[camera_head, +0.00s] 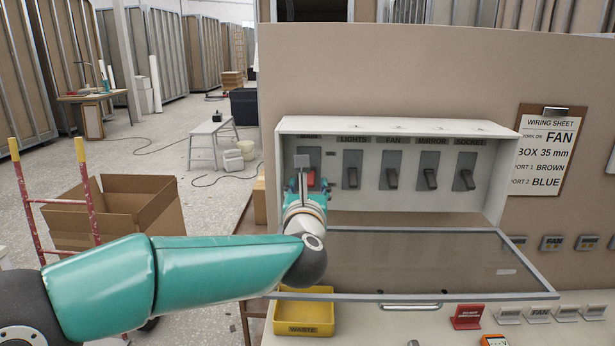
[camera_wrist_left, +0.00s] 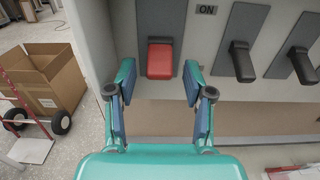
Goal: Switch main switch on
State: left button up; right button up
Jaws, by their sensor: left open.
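The main switch is a red lever on a grey plate at the left end of the white switch box (camera_head: 400,135). The red lever (camera_head: 311,179) is partly hidden by my gripper in the head view. In the left wrist view the red lever (camera_wrist_left: 160,60) points down, with an ON label (camera_wrist_left: 206,10) to the upper right of its plate. My left gripper (camera_head: 306,183) is open, and in the wrist view its fingers (camera_wrist_left: 160,80) stand on either side of the lever, apart from it. My right gripper is not in view.
Black levers for lights (camera_head: 352,177), fan (camera_head: 393,178), mirror (camera_head: 430,178) and socket (camera_head: 466,179) sit to the right. The box's clear cover (camera_head: 430,262) is folded down in front. A yellow waste bin (camera_head: 304,316) stands below. A wiring sheet (camera_head: 545,150) hangs at right.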

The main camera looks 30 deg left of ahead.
pick_arm(q)
jog(key=shift+x, duration=1)
